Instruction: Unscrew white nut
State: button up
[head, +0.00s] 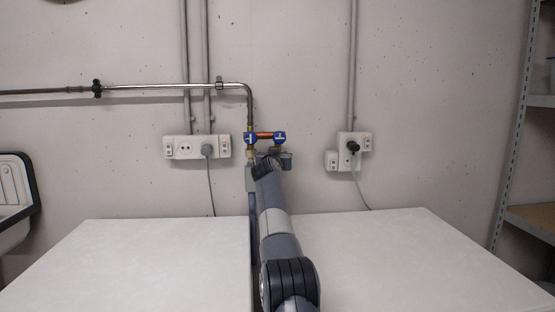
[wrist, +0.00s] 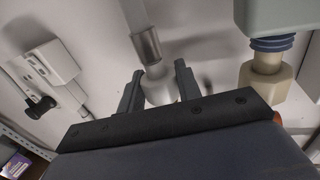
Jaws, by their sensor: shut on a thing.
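The white nut (wrist: 161,93) sits between the two dark fingers of my gripper (wrist: 157,82) in the wrist view. The gripper is shut on it. A metal sleeve (wrist: 147,47) and a pale hose rise from the nut. The lower part of the nut is hidden behind the dark gripper body. In the head view my arm reaches to the wall taps with blue handles (head: 265,137), and the nut is hidden there.
A beige nut (wrist: 264,86) with a blue ring above it is to the right in the wrist view. Wall sockets (head: 197,147) flank the taps, with another box (head: 352,146) on the right. Two white machine tops (head: 130,265) stand below, and a shelf rack (head: 530,120) is at the right.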

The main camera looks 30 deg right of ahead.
jog(key=shift+d+r+m+g+h+p, duration=0.1)
jog(key=shift+m+g+h+p, duration=0.2)
jog(key=shift+p, duration=0.15)
jog(key=shift+s+m+g+h, duration=0.1)
jog(key=shift+m+g+h, duration=0.2)
jog(key=shift+h, duration=0.1)
jog(key=o, duration=0.8)
jog(key=shift+s, duration=0.1)
jog(key=shift+y, duration=0.4)
